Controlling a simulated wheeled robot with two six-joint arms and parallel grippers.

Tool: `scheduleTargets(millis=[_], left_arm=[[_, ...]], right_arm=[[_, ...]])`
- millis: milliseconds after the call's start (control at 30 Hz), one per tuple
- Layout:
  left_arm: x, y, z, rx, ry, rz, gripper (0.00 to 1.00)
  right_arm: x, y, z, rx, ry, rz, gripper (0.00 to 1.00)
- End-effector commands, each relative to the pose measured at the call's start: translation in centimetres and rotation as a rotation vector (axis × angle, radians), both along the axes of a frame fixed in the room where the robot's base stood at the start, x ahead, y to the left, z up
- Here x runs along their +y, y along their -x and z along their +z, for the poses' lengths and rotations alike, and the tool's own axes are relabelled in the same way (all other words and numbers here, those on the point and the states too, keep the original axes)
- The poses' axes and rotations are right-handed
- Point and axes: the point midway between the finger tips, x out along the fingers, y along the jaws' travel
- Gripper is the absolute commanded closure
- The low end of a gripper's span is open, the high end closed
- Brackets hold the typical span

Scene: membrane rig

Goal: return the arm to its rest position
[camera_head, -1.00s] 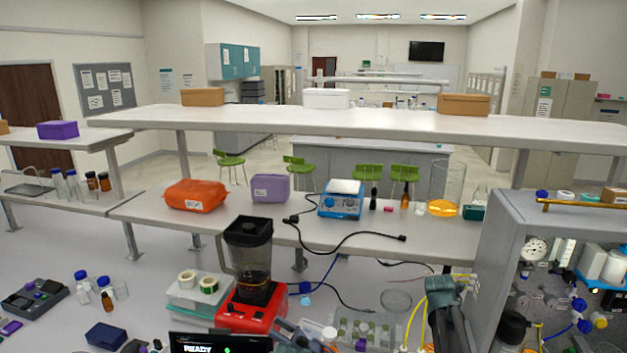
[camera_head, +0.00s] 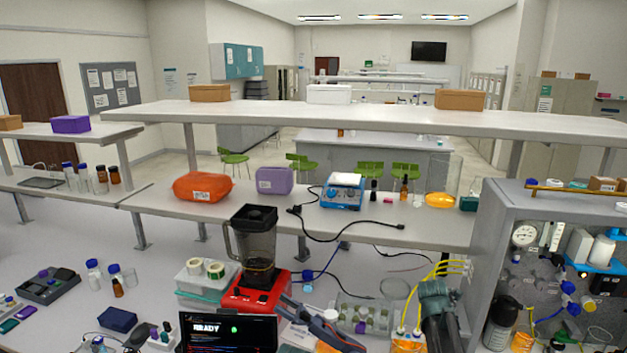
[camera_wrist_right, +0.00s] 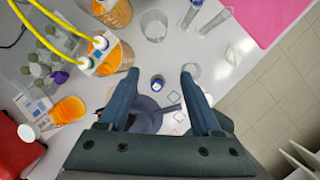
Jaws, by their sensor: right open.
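My right arm shows at the lower right of the head view (camera_head: 437,310), a dark grey-green link beside the yellow tubes. Its fingertips cannot be made out there. In the right wrist view my right gripper (camera_wrist_right: 159,74) is open, with its two dark blue fingers spread and nothing held between them. A small bottle with a dark blue cap (camera_wrist_right: 157,83) shows in the gap between the fingers, on the bench below. A dark round object behind it is partly hidden by the gripper.
Orange-filled bottles (camera_wrist_right: 107,60) with yellow tubes (camera_wrist_right: 68,22) stand left of the right fingers. Empty glassware (camera_wrist_right: 154,25) stands ahead. A grey cabinet (camera_head: 483,250) bounds the head view's right side. A black blender on a red base (camera_head: 255,290) stands left of the arm.

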Motion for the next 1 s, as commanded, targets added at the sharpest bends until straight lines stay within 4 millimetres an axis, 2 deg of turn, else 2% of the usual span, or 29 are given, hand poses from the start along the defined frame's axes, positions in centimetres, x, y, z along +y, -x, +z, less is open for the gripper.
scheduleTargets(millis=[267,467,600,800,1000], left_arm=[[0.0,0.0,-2.8,0.000,0.000,-0.002,0.50],[0.0,0.0,-5.8,-0.001,-0.001,-0.004,0.50],[0.0,0.0,-9.0,-0.001,-0.001,-0.007,0.50],[0.0,0.0,-13.3,-0.001,-0.001,-0.011,0.50],[0.0,0.0,-16.7,-0.002,-0.001,-0.015,0.50]], right_arm=[[4.9,2.1,-3.1,-0.040,-0.072,-0.182,0.35],[10.2,4.9,-6.3,-0.076,-0.151,-0.406,0.35],[15.5,8.5,-9.8,-0.102,-0.221,-0.653,0.35],[22.1,14.4,-14.5,-0.129,-0.287,-1.044,0.35],[26.6,19.9,-17.9,-0.152,-0.302,-1.384,0.35]])
